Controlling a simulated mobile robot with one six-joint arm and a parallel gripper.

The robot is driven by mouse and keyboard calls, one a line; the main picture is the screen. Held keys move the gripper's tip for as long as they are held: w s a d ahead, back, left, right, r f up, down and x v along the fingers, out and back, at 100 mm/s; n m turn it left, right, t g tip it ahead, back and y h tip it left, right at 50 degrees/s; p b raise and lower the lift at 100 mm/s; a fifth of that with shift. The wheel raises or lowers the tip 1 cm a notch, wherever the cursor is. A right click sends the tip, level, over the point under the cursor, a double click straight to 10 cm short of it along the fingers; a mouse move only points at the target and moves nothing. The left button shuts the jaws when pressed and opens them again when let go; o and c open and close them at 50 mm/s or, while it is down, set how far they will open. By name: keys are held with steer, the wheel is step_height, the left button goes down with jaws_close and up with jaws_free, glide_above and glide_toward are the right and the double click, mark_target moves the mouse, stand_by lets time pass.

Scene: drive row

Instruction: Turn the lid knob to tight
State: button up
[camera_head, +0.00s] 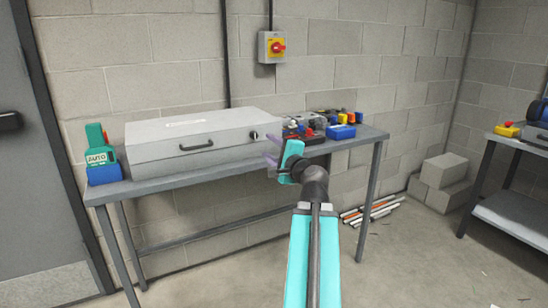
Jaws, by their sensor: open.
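A grey metal case (165,140) with a lid and a dark handle lies on a workbench (160,189) against the wall. A small dark knob (254,135) shows on the case's front face near its right end. What its marking says is too small to read. My gripper (272,161) is open, with pale purple fingers pointing left. In the picture it lies just right of and below the knob, apart from it. I cannot tell how far in front of the case it is.
A green and blue device (100,157) stands at the bench's left end. Several small tools and boxes, including a blue box (341,132), crowd its right end. A red and yellow wall switch (273,47) hangs above. Pipes (368,210) and blocks (437,184) lie on the floor.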

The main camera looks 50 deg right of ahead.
steer(key=shift+b+v, duration=1.25)
steer(key=shift+b, duration=0.55)
